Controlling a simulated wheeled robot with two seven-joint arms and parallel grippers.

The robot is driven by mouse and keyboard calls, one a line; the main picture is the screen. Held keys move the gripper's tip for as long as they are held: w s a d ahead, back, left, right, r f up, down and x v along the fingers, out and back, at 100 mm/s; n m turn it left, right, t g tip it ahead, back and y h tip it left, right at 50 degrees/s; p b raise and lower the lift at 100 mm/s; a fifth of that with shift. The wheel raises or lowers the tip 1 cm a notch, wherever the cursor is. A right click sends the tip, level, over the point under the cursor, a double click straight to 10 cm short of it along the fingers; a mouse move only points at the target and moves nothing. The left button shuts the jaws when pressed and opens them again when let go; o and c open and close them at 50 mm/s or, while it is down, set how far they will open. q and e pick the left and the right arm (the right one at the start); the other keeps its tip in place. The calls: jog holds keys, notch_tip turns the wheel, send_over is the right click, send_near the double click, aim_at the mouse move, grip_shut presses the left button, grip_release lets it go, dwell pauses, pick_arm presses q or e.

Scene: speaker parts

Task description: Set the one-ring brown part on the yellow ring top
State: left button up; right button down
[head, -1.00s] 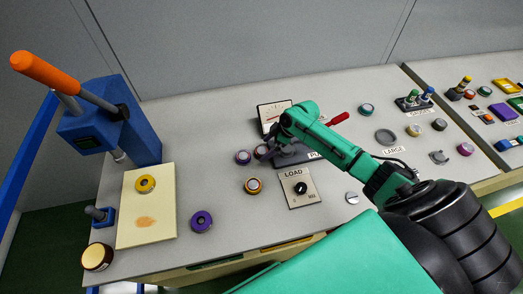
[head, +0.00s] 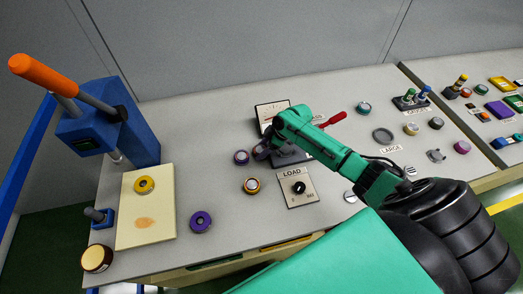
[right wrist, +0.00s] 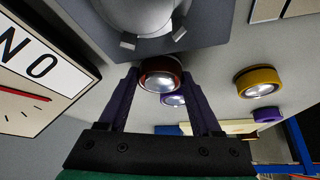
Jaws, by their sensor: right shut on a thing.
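My right gripper (head: 261,151) is beside the meter and the load panel in the head view. In the right wrist view its purple fingers (right wrist: 162,88) are shut on a brown part (right wrist: 160,82) with a silver dome. The gripper mostly hides this part in the head view; I cannot tell whether it touches the table. The yellow ring top (head: 144,185) lies on the cream board (head: 130,205) at the left, well away from the gripper. My left gripper is not in view.
A purple part (head: 241,157) stands just left of the gripper. The load panel (head: 298,188) and meter (head: 268,112) are close. A blue press (head: 135,135) stands behind the board.

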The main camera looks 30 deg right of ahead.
aim_at(262, 150)
notch_tip(262, 150, up, 20)
jog(key=b, duration=0.2)
jog(key=shift+f, duration=0.15)
jog(key=shift+f, duration=0.1)
